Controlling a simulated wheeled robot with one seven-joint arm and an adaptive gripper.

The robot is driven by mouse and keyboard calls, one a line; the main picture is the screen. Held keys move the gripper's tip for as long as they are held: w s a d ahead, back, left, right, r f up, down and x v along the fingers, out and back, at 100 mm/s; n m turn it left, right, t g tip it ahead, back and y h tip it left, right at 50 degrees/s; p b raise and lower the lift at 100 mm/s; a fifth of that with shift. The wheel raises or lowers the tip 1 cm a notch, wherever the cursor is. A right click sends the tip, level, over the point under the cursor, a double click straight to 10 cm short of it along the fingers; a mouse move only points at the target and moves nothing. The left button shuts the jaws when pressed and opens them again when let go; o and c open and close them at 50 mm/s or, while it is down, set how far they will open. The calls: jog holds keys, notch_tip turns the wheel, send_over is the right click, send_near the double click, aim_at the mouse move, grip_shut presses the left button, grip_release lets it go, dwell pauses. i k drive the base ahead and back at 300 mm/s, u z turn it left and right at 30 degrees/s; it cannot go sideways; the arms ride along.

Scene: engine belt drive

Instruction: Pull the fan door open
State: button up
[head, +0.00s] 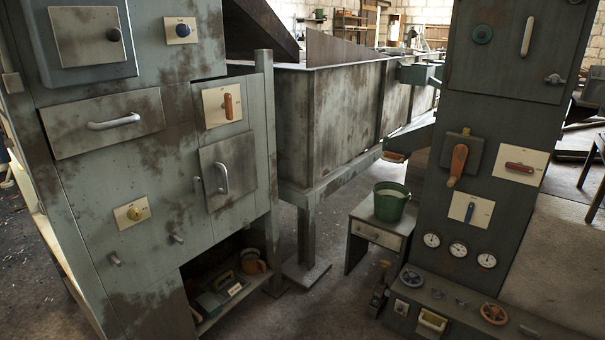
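No label that I can read marks one door as the fan door. On the left cabinet, a grey door (229,170) with a pale vertical handle (222,178) looks shut or nearly so. Higher up, a small panel door (88,37) with a black knob (114,34) looks shut. On the right column, an upper door (508,45) with a cream vertical handle (527,35) and a metal latch (554,79) at its lower right also looks shut. My gripper is not in view.
A drawer front (104,122) and a red-handled switch (227,105) are on the left cabinet. A small table (372,231) with a green bucket (389,202) stands between the units. A low console (463,312) with handwheels juts out at the right column's foot.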

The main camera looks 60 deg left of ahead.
aim_at(228, 165)
jog(key=z, duration=0.3)
jog(key=k, duration=0.9)
jog(key=u, duration=2.15)
jog(key=i, duration=0.15)
jog(key=z, duration=0.05)
